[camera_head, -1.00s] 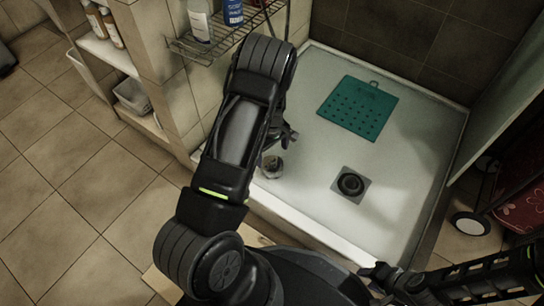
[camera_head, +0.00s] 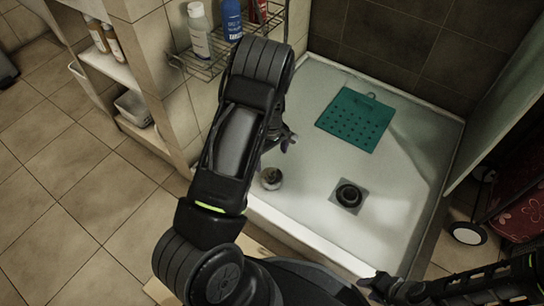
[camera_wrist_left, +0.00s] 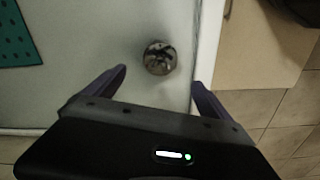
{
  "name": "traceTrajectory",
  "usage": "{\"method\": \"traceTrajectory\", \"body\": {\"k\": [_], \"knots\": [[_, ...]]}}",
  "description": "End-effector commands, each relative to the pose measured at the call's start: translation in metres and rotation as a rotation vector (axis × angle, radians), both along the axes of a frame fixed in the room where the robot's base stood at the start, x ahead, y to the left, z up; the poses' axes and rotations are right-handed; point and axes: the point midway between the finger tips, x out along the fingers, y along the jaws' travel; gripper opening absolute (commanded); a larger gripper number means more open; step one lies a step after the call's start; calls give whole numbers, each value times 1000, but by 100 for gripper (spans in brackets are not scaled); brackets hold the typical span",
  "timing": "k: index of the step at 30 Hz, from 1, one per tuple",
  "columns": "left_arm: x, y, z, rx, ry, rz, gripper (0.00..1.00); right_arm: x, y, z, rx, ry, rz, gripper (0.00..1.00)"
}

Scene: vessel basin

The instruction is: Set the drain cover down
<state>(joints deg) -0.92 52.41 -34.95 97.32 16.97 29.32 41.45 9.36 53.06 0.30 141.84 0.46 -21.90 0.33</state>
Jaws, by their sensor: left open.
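The drain cover, a small round metallic piece (camera_head: 271,178), rests on the white shower tray (camera_head: 310,215) near its left edge. It also shows in the left wrist view (camera_wrist_left: 159,58), apart from both fingers. My left gripper (camera_head: 279,141) is open and empty, just above and beyond the cover in the head view. Its spread fingers also show in the left wrist view (camera_wrist_left: 159,78). The dark round drain (camera_head: 348,195) lies uncovered to the right of the cover. My right gripper (camera_head: 373,285) is at the bottom, small and dark; its jaws are unclear.
A teal perforated mat (camera_head: 355,119) lies at the back of the tray. A wire rack (camera_head: 215,62) with bottles hangs on the wall behind my left arm. A wheeled red item (camera_head: 520,205) stands at the right, outside the tray.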

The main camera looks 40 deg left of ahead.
Motion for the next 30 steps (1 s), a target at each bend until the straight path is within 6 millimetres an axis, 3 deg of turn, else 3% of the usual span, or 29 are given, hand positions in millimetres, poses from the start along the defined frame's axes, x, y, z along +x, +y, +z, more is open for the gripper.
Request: {"method": "traceTrajectory", "body": {"k": [6, 10, 14, 16, 21, 25, 30], "knots": [[-2, -3, -3, -2, 0, -12, 94, 0, 0, 0, 0, 0, 0, 36], [-23, -29, -23, -21, 6, -116, 94, 0, 0, 0, 0, 0, 0, 36], [-68, -91, -55, -68, -11, -369, 94, 0, 0, 0, 0, 0, 0, 36], [-98, -137, -65, -105, -46, -550, 94, 0, 0, 0, 0, 0, 0, 36], [-160, -239, -55, -193, -191, -947, 94, 0, 0, 0, 0, 0, 0, 36], [-183, -277, -40, -222, -278, -1099, 94, 0, 0, 0, 0, 0, 0, 36], [-186, -283, -36, -225, -298, -1128, 94, 0, 0, 0, 0, 0, 0, 36]]}}
